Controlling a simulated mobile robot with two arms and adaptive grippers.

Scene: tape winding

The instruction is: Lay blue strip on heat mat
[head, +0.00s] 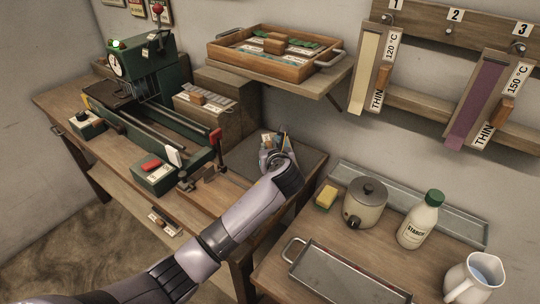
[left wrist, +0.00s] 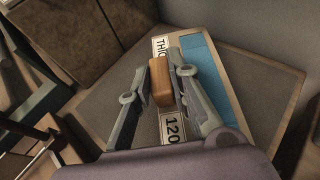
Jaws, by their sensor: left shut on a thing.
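My left gripper (left wrist: 165,84) is shut on the wooden handle (left wrist: 160,82) of a board. The board carries the blue strip (left wrist: 206,66) along one side and labels reading "THIC" and "120". In the head view my left arm reaches to the back, and its gripper (head: 276,148) hides most of the board. The heat mat (head: 236,163) is a dark grey panel on the workbench, and it also fills much of the left wrist view (left wrist: 258,82). The board is over the mat; I cannot tell whether it touches. My right gripper is not in view.
A green winding machine (head: 150,75) stands left of the mat. A wooden tray (head: 275,50) sits on a shelf above. Yellow (head: 364,75) and purple (head: 476,105) strips hang on the wall rack. A pot (head: 365,203), bottle (head: 420,220) and jug (head: 475,280) stand at right.

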